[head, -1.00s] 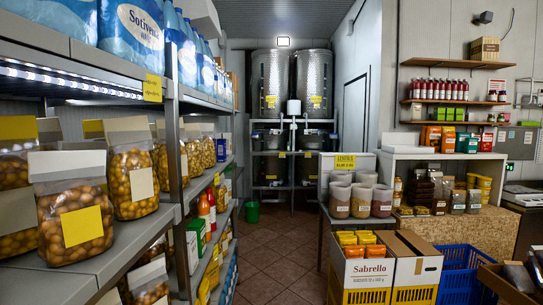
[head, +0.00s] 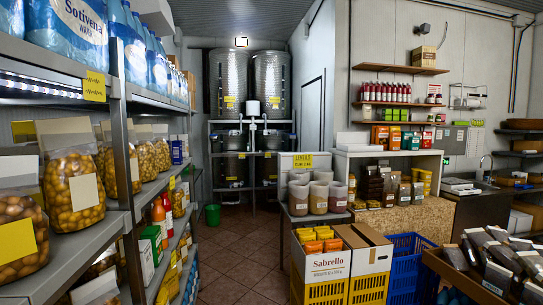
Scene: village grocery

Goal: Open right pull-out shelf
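No pull-out shelf can be clearly made out in the head view. A metal rack (head: 252,121) stands at the back of the aisle, with two tall steel tanks on its top and dark containers on its lower levels. Whether any of its levels slide out I cannot tell. On the right, wooden wall shelves (head: 401,69) hold red bottles and small packets, and a white counter unit (head: 425,154) stands below them. My gripper is not in view.
Left shelving (head: 118,235) with nut jars and water packs runs close along the aisle. A Sabrello box (head: 322,266), a blue crate (head: 407,270) and a crate of dark packets (head: 462,282) block the right foreground.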

